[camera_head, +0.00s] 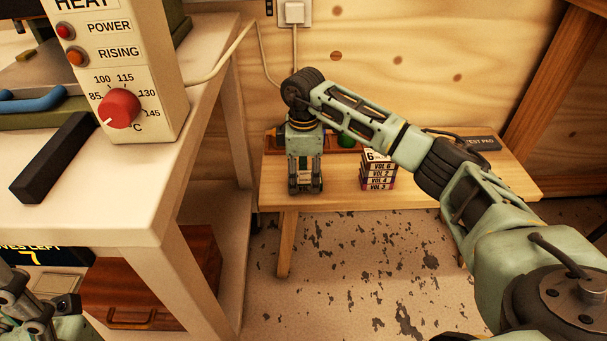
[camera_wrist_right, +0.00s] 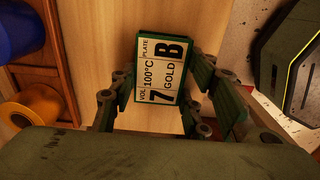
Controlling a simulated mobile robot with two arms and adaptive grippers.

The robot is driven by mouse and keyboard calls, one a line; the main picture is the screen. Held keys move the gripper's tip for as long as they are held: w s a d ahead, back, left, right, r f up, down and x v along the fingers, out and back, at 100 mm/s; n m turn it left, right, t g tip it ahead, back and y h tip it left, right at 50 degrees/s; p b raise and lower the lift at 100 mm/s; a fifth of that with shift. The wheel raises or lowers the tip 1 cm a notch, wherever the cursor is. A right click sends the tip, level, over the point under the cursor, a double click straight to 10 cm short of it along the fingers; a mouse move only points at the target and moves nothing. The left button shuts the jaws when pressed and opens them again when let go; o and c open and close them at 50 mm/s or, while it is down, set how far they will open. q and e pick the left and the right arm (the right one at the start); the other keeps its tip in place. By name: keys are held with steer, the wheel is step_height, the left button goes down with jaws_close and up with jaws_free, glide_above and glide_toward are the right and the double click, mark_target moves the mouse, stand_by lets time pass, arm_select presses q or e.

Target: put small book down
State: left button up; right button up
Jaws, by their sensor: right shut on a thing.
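The small book (camera_wrist_right: 163,70), with a white cover reading VOL 7, 100°C, GOLD and a large B, sits between the fingers of my right gripper (camera_wrist_right: 165,85) in the right wrist view. That gripper (camera_head: 305,188) is shut on it and points down over the left part of the low wooden bench (camera_head: 335,196). I cannot tell whether the book touches the bench. My left gripper (camera_head: 32,308) shows partly at the lower left edge; its fingers are unclear.
A stack of small books (camera_head: 378,178), several volumes high, stands right of my right gripper. A dark test pad (camera_head: 482,144) lies at the bench's right end. Blue (camera_wrist_right: 20,30) and gold (camera_wrist_right: 38,106) rolls are at the left of the wrist view. The heater table (camera_head: 120,205) stands left.

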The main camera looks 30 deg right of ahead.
mark_target(303, 178)
steer(key=o, duration=1.2)
step_height(303, 178, up, 8)
steer(key=p, duration=0.3)
steer(key=shift+f, duration=0.15)
